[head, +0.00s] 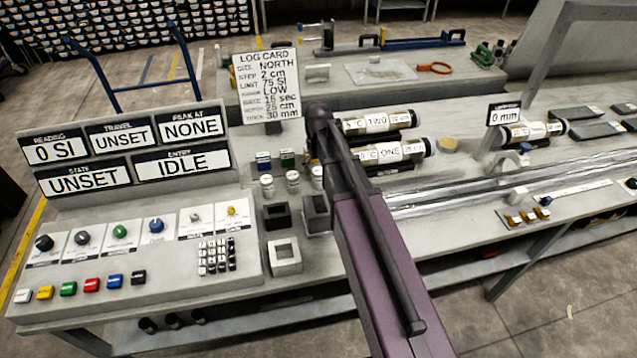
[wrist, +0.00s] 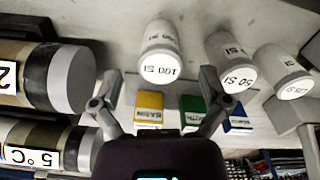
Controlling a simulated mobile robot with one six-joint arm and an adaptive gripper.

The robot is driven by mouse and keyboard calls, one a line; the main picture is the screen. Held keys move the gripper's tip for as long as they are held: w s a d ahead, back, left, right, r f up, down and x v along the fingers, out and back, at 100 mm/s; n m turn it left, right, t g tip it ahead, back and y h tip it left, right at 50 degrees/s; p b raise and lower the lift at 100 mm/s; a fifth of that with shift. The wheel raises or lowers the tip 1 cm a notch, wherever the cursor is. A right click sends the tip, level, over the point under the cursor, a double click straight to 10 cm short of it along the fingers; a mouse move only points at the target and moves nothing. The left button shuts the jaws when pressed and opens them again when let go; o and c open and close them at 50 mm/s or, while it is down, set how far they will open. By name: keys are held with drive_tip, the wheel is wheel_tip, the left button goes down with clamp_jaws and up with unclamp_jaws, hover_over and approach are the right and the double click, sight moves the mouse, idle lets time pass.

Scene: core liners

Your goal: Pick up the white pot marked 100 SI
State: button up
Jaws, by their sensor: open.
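The white pot marked 100 SI (wrist: 160,55) stands at the upper middle of the wrist view, its label readable upside down. My gripper (wrist: 155,100) is open, with one finger to the left and one to the right. The pot appears just beyond the fingertips, roughly centred between them, with nothing held. In the head view the pot (head: 316,173) is the rightmost of three small white pots, partly hidden by my arm. The pot marked 50 SI (wrist: 232,65) stands to its right in the wrist view, with a third white pot (wrist: 287,72) farther right.
Yellow (wrist: 150,115), green (wrist: 193,108) and blue (wrist: 236,118) boxes stand near the pots. Core cylinders marked ONE (head: 390,152) and TWO (head: 375,122) lie close on the right. Dark and grey square holders (head: 284,256) sit in front. A control panel (head: 130,240) fills the left.

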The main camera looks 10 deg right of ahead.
drive_tip(key=shift+f+b, duration=0.8)
drive_tip(key=shift+f, duration=0.3)
drive_tip(key=c, duration=1.3)
